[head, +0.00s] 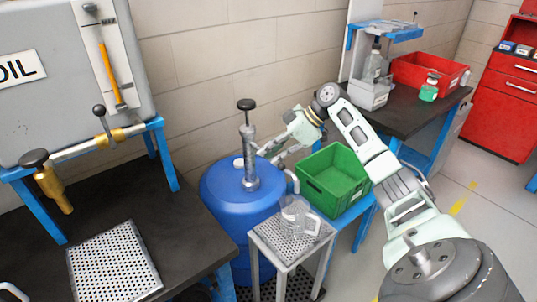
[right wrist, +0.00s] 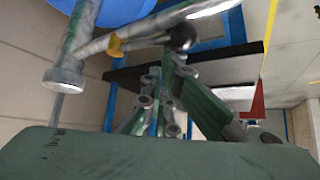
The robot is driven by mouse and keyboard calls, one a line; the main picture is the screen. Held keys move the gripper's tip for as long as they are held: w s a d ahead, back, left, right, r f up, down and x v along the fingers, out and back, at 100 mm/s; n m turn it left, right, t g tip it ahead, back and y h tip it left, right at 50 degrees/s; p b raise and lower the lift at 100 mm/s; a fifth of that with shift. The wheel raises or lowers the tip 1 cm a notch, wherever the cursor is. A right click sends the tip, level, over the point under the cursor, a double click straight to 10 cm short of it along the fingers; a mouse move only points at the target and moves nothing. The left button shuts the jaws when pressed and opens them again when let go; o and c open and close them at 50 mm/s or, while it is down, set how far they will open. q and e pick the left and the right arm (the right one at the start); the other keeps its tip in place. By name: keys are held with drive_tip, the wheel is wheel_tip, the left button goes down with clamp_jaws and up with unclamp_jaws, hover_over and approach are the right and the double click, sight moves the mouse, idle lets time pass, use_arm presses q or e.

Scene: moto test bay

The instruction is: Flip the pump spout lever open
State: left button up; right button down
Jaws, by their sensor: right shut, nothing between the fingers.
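The pump (head: 250,160) stands upright on a blue drum (head: 232,190), with a black knob on its top. In the right wrist view, a grey metal pipe of the pump (right wrist: 150,30) crosses the upper left. It has a yellow collar (right wrist: 115,45), and a dark round knob (right wrist: 183,38) shows by the pipe. I cannot tell the spout lever's exact position. My right gripper (head: 277,160) is shut and empty, close to the right of the pump. Its green fingers (right wrist: 160,105) appear just below the dark knob in the wrist view; contact is unclear. My left gripper is not in view.
A clear jug (head: 297,216) stands on a small perforated stand (head: 268,252) before the drum. A green crate (head: 333,195) sits right of the drum, beneath my right arm. An oil tank (head: 60,80) with taps stands left. A workbench (head: 405,120) is behind right.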

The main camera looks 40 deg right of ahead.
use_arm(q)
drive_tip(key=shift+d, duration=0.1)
use_arm(e)
drive_tip(key=shift+s+d+f, duration=0.1)
drive_tip(key=shift+s+d, duration=0.1)
drive_tip(key=shift+d, duration=0.1)
idle(0.3)
